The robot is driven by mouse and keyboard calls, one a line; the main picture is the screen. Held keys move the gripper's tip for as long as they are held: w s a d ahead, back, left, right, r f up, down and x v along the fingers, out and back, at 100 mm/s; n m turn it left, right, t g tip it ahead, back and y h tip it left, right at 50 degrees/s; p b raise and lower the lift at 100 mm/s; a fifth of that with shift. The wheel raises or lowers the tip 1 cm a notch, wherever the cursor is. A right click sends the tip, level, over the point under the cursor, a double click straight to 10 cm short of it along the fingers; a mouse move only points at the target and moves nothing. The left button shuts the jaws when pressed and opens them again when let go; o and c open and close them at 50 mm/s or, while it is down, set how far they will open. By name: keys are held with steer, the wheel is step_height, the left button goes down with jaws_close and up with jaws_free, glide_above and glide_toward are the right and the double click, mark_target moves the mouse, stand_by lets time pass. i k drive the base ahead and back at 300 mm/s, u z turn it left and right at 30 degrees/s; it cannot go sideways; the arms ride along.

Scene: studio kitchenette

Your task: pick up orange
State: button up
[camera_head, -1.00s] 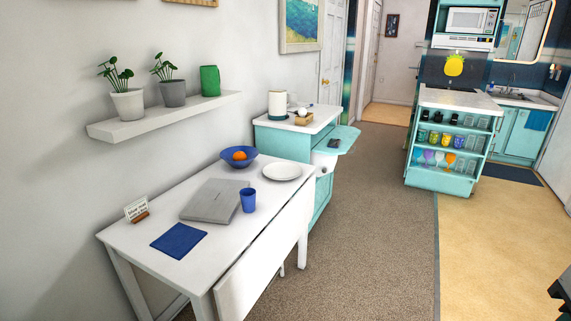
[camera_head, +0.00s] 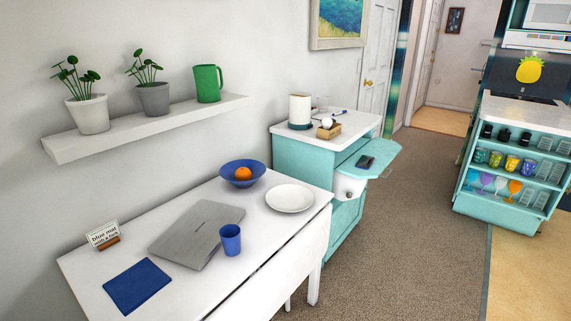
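The orange (camera_head: 243,173) lies in a blue bowl (camera_head: 242,184) at the far end of the white table, by the wall. The bowl stands just left of a white plate (camera_head: 289,198). My gripper is not in the head view.
On the white table (camera_head: 215,285) are a closed grey laptop (camera_head: 197,233), a blue cup (camera_head: 230,240), a blue mat (camera_head: 137,286) and a small sign (camera_head: 103,235). A shelf (camera_head: 150,128) with plants hangs above. A teal cabinet (camera_head: 300,160) stands behind the table. The carpet (camera_head: 410,250) at right is clear.

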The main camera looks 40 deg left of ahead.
mark_target(241, 174)
steer(key=z, duration=0.05)
steer(key=i, duration=1.8)
steer(key=u, duration=0.6)
steer(key=i, duration=0.95)
steer(key=u, duration=1.75)
steer(key=i, duration=0.8)
steer(key=u, duration=0.65)
